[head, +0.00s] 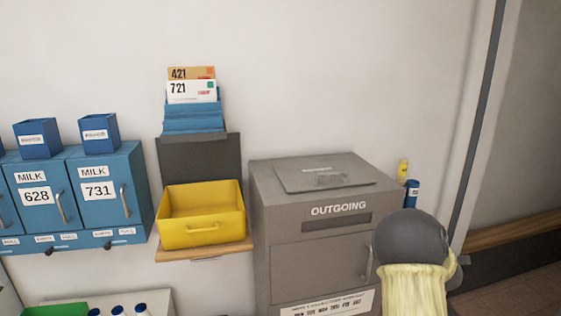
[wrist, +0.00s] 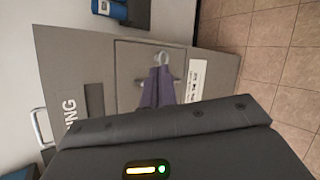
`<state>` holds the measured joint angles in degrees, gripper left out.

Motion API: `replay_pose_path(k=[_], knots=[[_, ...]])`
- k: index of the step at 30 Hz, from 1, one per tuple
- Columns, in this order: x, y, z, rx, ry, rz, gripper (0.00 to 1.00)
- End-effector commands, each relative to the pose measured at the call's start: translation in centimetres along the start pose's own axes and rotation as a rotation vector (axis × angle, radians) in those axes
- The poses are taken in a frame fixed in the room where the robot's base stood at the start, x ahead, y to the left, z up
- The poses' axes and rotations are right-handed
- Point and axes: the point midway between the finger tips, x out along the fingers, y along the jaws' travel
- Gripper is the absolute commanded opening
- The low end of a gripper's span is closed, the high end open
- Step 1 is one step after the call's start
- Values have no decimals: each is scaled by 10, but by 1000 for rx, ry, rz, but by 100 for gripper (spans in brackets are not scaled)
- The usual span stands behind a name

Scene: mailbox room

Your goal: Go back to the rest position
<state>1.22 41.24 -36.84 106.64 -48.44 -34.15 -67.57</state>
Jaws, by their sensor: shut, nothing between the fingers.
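My gripper (wrist: 160,70) shows in the wrist view as two purplish fingers, closed together with nothing between them. It points toward the front door of the grey OUTGOING box (wrist: 70,65). The fingertips overlap a metal door handle (wrist: 162,56) in the picture; I cannot tell whether they touch it. In the head view my arm, with a dark rounded joint and pale yellow cover, is at the lower right in front of the OUTGOING box (head: 280,225), and my fingers are hidden. The box's door and its top lid (head: 320,172) look shut.
A yellow bin (head: 200,235) sits on a wooden shelf left of the box, below a blue holder (head: 195,122) with envelopes 421 and 721 (head: 192,91). Blue MILK lockers (head: 108,205) are at left. Small yellow (head: 402,169) and blue (head: 412,192) items stand behind the box. Tiled floor (wrist: 285,60) is clear.

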Motion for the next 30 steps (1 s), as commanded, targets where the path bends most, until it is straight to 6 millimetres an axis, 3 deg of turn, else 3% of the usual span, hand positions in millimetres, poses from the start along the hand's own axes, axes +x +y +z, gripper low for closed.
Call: replay_pose_path(k=[5, 9, 15, 24, 28, 30], knots=[[-50, -3, -40, 550, -35, -110, 0], [-98, -11, -89, 942, -44, -241, 0], [-178, -32, -167, 1396, -81, -486, 0], [-270, -65, -238, 1724, -197, -767, 0], [-303, -79, -260, 1811, -260, -863, 0], [-310, -66, -250, 1810, -260, -858, 0]])
